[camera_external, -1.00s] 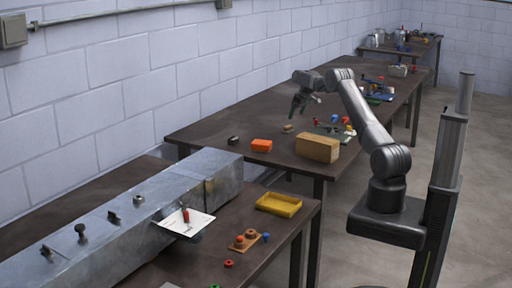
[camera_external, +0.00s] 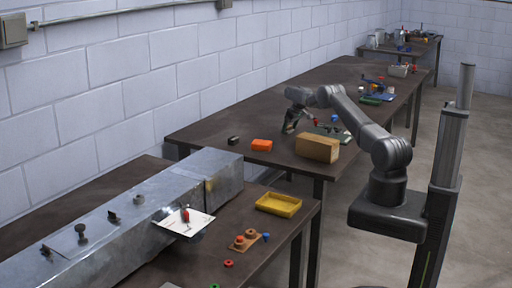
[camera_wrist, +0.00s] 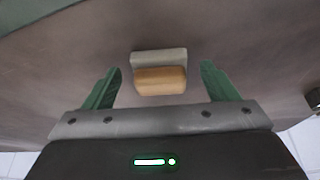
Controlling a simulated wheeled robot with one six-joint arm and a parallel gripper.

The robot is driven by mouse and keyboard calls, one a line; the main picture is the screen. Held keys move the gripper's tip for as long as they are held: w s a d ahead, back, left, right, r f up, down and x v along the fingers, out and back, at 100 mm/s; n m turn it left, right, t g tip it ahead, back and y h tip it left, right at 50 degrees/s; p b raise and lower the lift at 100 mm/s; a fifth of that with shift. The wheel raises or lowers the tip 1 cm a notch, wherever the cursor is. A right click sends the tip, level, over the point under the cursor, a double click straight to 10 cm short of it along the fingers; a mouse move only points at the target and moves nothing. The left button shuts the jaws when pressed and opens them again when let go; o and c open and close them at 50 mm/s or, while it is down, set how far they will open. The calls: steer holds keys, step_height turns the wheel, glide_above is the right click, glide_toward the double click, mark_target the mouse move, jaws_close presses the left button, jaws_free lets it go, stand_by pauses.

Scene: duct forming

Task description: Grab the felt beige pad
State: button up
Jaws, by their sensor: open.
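The felt beige pad shows in the wrist view as a small block with a grey-beige felt part (camera_wrist: 158,57) and a tan wooden-looking part (camera_wrist: 161,82). It lies on the brown table between and slightly beyond my two green fingertips. My gripper (camera_wrist: 160,80) is open, with a finger on each side and a visible gap to the block. In the external view my gripper (camera_external: 288,131) points down, low over the middle table, and hides the pad.
An orange block (camera_external: 262,145) and a small dark item (camera_external: 234,140) lie left of my gripper. A cardboard-coloured box (camera_external: 317,147) stands to its right, near a green mat (camera_external: 330,133). A metal duct (camera_external: 130,215) and yellow tray (camera_external: 279,204) are on the front table.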

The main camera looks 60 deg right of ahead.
steer(key=shift+w+f, duration=0.1)
steer(key=shift+f, duration=0.1)
steer(key=shift+c, duration=0.4)
steer(key=c, duration=1)
steer(key=shift+r, duration=0.15)
